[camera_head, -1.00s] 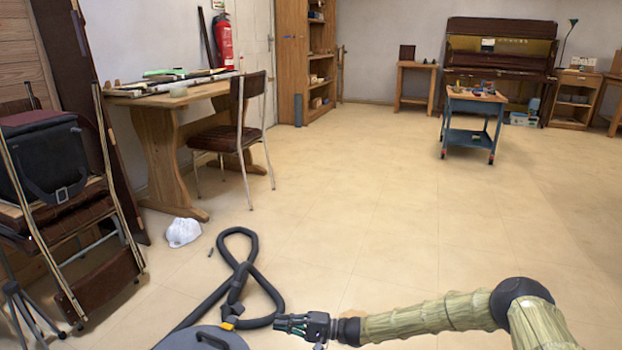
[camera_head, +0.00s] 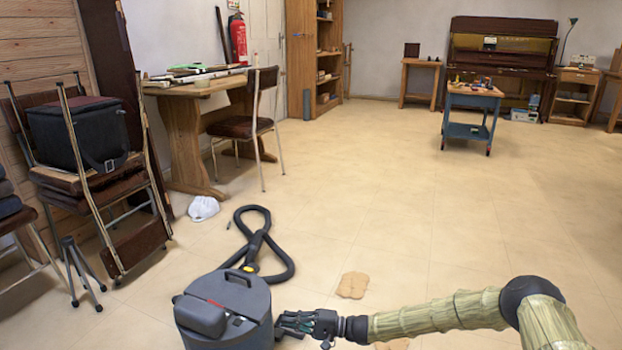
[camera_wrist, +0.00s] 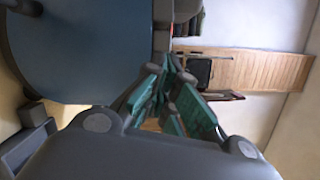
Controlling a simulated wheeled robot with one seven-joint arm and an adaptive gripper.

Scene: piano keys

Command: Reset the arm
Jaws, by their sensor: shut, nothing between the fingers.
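My gripper (camera_head: 285,325) is at the bottom middle of the head view, at the end of my arm, which reaches in from the lower right. Its fingertips are close to the right side of a grey vacuum cleaner (camera_head: 255,299); I cannot tell whether they touch it. In the wrist view the green-padded fingers (camera_wrist: 170,75) are drawn together with nothing between them. The vacuum's rounded blue-grey side (camera_wrist: 75,55) fills the upper left of that view.
A black hose (camera_head: 287,262) loops on the floor behind the vacuum. A white crumpled item (camera_head: 203,208) lies by the desk (camera_head: 215,86). Stacked chairs with a black bag (camera_head: 80,138) stand at left. A blue cart (camera_head: 470,131) stands far back.

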